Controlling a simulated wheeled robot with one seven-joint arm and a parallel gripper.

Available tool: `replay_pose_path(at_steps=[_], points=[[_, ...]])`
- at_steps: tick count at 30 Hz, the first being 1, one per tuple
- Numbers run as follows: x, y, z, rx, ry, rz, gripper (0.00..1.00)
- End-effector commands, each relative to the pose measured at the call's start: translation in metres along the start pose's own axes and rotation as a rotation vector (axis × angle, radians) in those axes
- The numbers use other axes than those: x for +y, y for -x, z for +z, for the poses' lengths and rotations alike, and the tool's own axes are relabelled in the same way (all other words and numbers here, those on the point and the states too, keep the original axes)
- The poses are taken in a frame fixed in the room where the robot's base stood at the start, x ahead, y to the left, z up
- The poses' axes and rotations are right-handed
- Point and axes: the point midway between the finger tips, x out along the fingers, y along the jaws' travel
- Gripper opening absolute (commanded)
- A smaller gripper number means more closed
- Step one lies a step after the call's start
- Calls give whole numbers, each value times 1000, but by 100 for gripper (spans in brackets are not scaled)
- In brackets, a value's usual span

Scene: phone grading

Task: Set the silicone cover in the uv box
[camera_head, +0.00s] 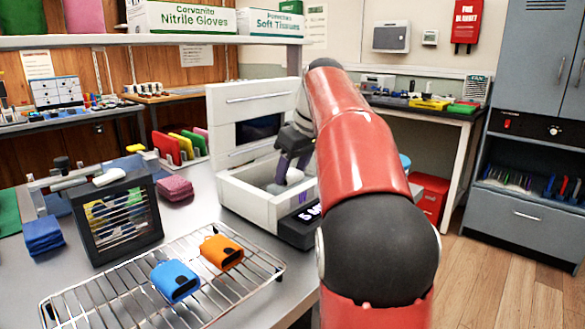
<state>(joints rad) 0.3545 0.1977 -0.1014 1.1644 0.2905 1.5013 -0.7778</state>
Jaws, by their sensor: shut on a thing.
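The uv box (262,202) is a white box with its lid raised, standing on the bench left of my arm. My gripper (291,168) points down inside the open box, with purplish fingers. It is shut on a small pale thing (295,177), low between the fingers; my arm and the box wall partly hide it. I cannot tell for sure whether this is the silicone cover, or whether it touches the box floor. A blue cover (174,281) and an orange cover (221,252) lie on a wire rack (130,293) in front.
A dark framed device (103,222) stands left of the rack, with blue folded cloths (43,236) beside it. Dark red cloths (175,189) and a colourful upright row (181,147) stand behind. A shelf crosses above the bench. My arm hides the bench's right side.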

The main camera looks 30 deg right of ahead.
Motion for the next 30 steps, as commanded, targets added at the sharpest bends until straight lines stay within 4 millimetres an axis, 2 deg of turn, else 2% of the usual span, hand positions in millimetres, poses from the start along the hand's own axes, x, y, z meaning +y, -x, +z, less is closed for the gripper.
replay_pose_path(at_steps=[2, 3, 8, 18, 30], points=[[0, 0, 0, -1, 0, 0, 28], [0, 0, 0, -1, 0, -1, 54], [0, 0, 0, -1, 0, -1, 75], [0, 5, 0, 0, 0, 0, 75], [1, 67, -1, 0, -1, 1, 75]])
